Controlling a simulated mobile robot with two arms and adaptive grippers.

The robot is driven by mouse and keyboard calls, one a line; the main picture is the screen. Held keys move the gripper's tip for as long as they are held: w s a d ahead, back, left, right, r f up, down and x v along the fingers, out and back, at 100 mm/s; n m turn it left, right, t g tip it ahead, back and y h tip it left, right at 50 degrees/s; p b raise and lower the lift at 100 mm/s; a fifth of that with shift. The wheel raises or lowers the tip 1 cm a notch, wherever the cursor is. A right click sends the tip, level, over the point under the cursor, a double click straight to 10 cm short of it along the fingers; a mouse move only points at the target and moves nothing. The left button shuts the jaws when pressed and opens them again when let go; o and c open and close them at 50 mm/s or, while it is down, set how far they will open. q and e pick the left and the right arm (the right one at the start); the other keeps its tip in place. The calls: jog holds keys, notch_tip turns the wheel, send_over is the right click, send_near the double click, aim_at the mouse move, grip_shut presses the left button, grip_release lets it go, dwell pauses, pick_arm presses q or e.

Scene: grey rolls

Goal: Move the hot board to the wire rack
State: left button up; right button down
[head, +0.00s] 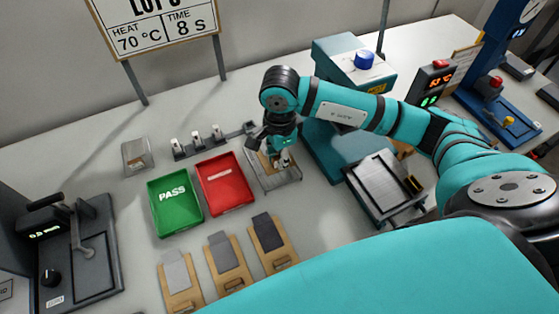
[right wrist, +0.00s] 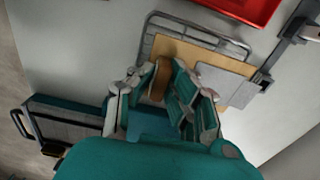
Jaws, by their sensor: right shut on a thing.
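The hot board, a tan wooden board with a grey sheet, shows in the right wrist view (right wrist: 180,50) over the wire rack (right wrist: 152,22). In the head view the wire rack (head: 290,182) lies right of the red tray, mostly under my gripper. My right gripper (head: 280,161) is over the rack, and it also shows in the right wrist view (right wrist: 160,92). It is shut on the board's wooden near part. The gripper hides much of the board, and I cannot tell whether the board touches the rack. My left gripper is not in view.
A green PASS tray (head: 189,218) and a red tray (head: 240,204) lie left of the rack. Several boards with grey sheets (head: 225,255) lie in front. A teal press (head: 350,75) stands behind my arm, with a dark tray (head: 373,179) before it. A dark gauge (head: 92,265) stands left.

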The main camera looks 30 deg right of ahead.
notch_tip(320, 180, down, 3)
jog(key=shift+r+p, duration=0.2)
jog(key=shift+p, duration=0.35)
jog(key=shift+f, duration=0.4)
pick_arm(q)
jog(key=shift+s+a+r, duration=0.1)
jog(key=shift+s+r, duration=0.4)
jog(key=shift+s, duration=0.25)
pick_arm(e)
jog(key=shift+f, duration=0.1)
jog(key=c, duration=1.8)
grip_release()
jog(key=shift+f, duration=0.1)
jog(key=o, duration=0.5)
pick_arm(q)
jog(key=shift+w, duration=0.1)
